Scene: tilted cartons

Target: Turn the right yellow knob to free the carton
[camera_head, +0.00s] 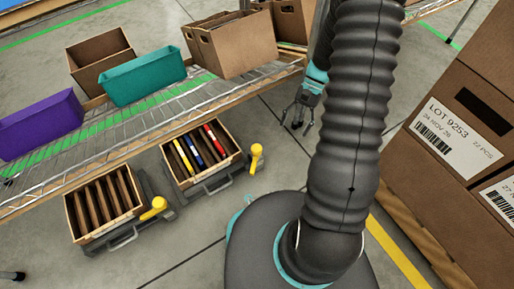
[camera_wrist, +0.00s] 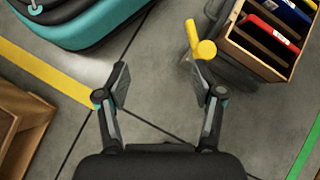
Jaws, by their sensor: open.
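The right yellow knob (camera_head: 256,158) stands at the right side of the right carton (camera_head: 217,177), which holds upright dividers with blue, red and yellow items. In the wrist view the knob (camera_wrist: 204,49) is above and right of my gripper (camera_wrist: 157,72), near the right fingertip but apparently not gripped. The carton (camera_wrist: 246,47) is at the upper right there. My gripper also shows in the head view (camera_head: 298,121), right of and behind the knob. Its fingers are spread, with only floor between them.
A second carton (camera_head: 70,211) with its own yellow knob (camera_head: 155,207) sits to the left. A wire shelf (camera_head: 150,132) with purple and teal bins runs behind and above them. Large labelled boxes (camera_head: 460,130) stand at the right.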

